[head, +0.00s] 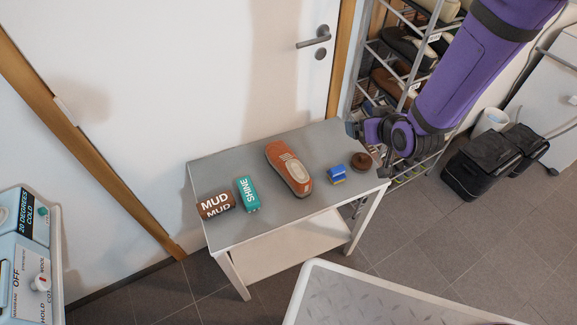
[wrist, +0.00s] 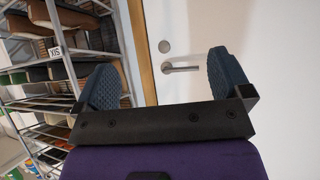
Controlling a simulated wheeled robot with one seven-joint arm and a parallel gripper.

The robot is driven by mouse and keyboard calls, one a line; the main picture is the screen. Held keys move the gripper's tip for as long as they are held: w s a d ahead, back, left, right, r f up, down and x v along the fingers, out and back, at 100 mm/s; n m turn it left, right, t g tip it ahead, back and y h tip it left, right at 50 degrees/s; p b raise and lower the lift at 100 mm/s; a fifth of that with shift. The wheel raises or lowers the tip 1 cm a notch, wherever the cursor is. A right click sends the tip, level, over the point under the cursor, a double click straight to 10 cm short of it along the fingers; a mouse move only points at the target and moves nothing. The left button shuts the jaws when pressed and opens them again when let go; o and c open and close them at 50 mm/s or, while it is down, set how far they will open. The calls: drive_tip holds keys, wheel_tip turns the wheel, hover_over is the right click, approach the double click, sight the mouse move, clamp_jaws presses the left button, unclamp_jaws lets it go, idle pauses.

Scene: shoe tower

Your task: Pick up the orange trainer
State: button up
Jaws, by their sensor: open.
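The orange trainer (head: 288,168) lies on the grey top of a small white-legged table (head: 240,225), near the table's middle, with its sole down. My gripper (head: 352,129) is at the table's back right corner, to the right of the trainer and apart from it. In the wrist view my gripper (wrist: 168,82) has its two dark blue finger pads wide apart with nothing between them. The trainer does not show in the wrist view.
A brown MUD tin (head: 216,205) and a teal SHINE box (head: 248,194) lie left of the trainer. A blue-yellow item (head: 337,174) and a brown round item (head: 361,162) are to its right. A shoe rack (head: 400,75) stands behind. A door handle (wrist: 182,67) shows.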

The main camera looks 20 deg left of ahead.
drive_tip(key=s+a+f+n+y, duration=0.15)
drive_tip(key=s+a+f, duration=0.3)
drive_tip(key=f, duration=0.45)
drive_tip(key=y, duration=0.2)
approach(307, 189)
drive_tip(key=w+a, duration=0.2)
drive_tip(key=shift+n, duration=0.45)
drive_tip(key=x, duration=0.5)
drive_tip(key=shift+f, duration=0.15)
drive_tip(key=shift+s+f+x, duration=0.1)
drive_tip(key=shift+x, duration=1.15)
drive_tip(key=shift+s+f+x, duration=0.1)
drive_tip(key=shift+f+x, duration=0.05)
drive_tip(key=shift+x, duration=1.1)
drive_tip(key=c, duration=1.2)
drive_tip(key=shift+o, duration=0.2)
wheel_tip(307, 189, up, 9)
drive_tip(key=shift+r, duration=0.5)
